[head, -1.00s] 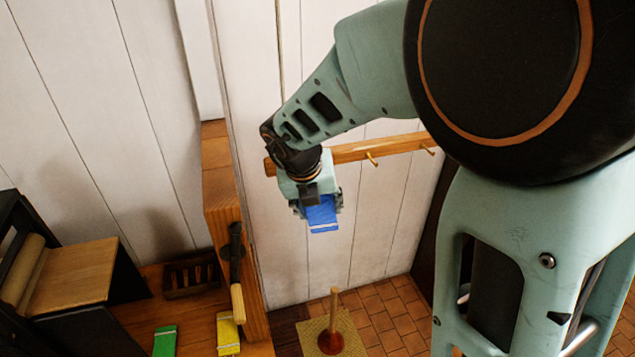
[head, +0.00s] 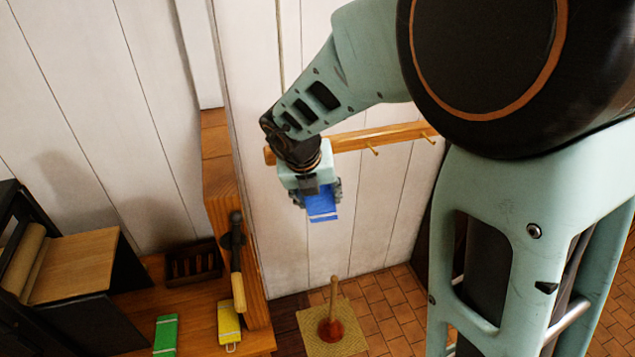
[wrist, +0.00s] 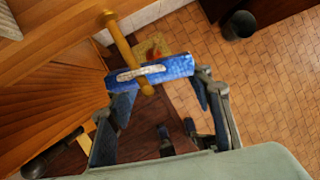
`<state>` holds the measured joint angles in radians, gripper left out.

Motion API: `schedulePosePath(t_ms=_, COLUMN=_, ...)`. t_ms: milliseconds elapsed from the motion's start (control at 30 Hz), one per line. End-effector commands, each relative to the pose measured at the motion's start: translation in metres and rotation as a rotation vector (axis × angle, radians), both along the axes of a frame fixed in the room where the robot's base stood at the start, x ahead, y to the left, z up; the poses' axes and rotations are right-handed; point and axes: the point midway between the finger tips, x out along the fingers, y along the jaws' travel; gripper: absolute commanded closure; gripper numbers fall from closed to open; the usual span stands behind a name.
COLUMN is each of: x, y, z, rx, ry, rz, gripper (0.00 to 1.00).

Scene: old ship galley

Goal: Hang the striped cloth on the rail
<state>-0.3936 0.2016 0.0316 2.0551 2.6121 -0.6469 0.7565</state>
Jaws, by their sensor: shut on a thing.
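The blue cloth with white stripes (head: 322,207) hangs from my gripper (head: 318,190), in front of the wall, just below the left end of the wooden rail (head: 390,137). In the wrist view my gripper (wrist: 155,78) is shut on the blue cloth (wrist: 178,67), which spans between the fingertips. A white loop (wrist: 142,72) shows on the cloth. A golden peg (wrist: 122,43) crosses the cloth at this loop; I cannot tell whether it passes through it.
A green cloth (head: 166,335) and a yellow cloth (head: 229,324) lie on the wooden counter at lower left. A black-and-wood-handled tool (head: 237,260) is on the wooden post. A plunger (head: 331,327) stands on a floor mat. The wall right of my gripper is clear.

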Motion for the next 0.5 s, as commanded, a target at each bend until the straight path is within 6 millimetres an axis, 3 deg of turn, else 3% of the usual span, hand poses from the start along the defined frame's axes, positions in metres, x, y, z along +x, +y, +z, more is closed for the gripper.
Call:
schedulePosePath(t_ms=200, x=0.0001, y=0.0000, z=0.0001, rx=0.000, ry=0.000, rz=0.000, gripper=0.78)
schedulePosePath(t_ms=233, x=0.0001, y=-0.0001, z=0.0001, rx=0.000, ry=0.000, rz=0.000, gripper=0.50)
schedulePosePath(t_ms=400, x=0.0001, y=-0.0001, z=0.0001, rx=0.000, ry=0.000, rz=0.000, gripper=0.33)
schedulePosePath(t_ms=500, x=0.0001, y=-0.0001, z=0.0001, rx=0.000, ry=0.000, rz=0.000, gripper=0.33)
